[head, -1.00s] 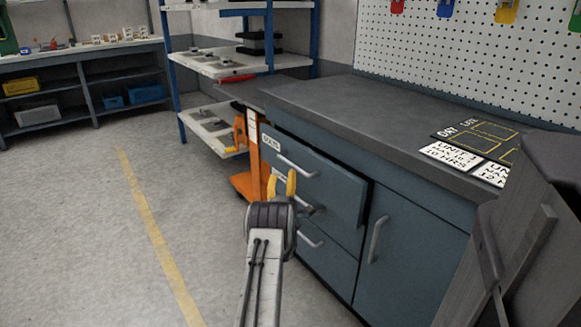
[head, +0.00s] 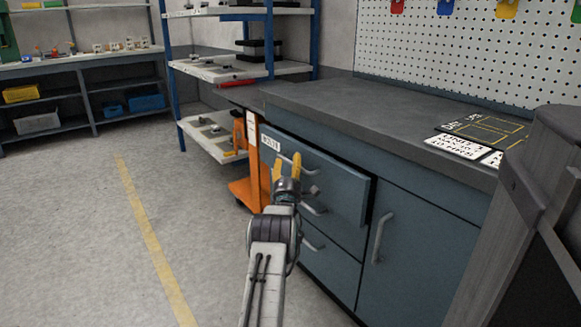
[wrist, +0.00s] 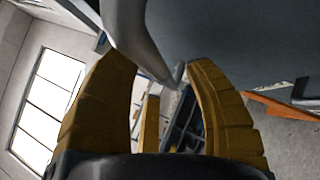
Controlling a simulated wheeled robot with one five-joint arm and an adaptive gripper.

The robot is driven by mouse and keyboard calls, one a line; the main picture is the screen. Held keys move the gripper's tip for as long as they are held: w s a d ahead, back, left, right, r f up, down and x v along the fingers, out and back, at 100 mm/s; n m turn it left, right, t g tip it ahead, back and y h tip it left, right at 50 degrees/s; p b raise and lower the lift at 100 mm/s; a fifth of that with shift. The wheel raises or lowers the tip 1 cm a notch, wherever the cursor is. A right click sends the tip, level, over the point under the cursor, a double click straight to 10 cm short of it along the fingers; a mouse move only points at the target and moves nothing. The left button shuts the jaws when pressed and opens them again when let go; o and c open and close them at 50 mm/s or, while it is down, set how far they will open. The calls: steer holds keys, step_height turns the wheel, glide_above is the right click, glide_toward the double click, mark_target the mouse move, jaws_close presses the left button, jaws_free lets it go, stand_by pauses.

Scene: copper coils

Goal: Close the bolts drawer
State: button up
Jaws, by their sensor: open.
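The bolts drawer (head: 338,187) is the top drawer of the blue-grey cabinet, with a white label (head: 270,143) at its left end. It stands out a little from the cabinet, with a dark gap at its right end. My gripper (head: 287,166) is open, its yellow fingers in front of the drawer's left part and overlapping its handle (head: 299,166) in the head view. In the wrist view, a grey curved handle (wrist: 136,42) passes between and beyond the open fingers (wrist: 158,68). I cannot tell whether they touch it.
Lower drawers and a cabinet door (head: 415,245) are below and right. The worktop (head: 350,112) holds cards and a marked board (head: 485,133). An orange trolley (head: 253,170) and a blue-post shelf (head: 218,72) stand behind. The floor (head: 90,230) at left is clear.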

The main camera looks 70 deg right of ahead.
steer(key=shift+w+d+r, duration=0.1)
steer(key=shift+d, duration=0.2)
steer(key=shift+o, duration=0.2)
jaws_close()
stand_by(0.3)
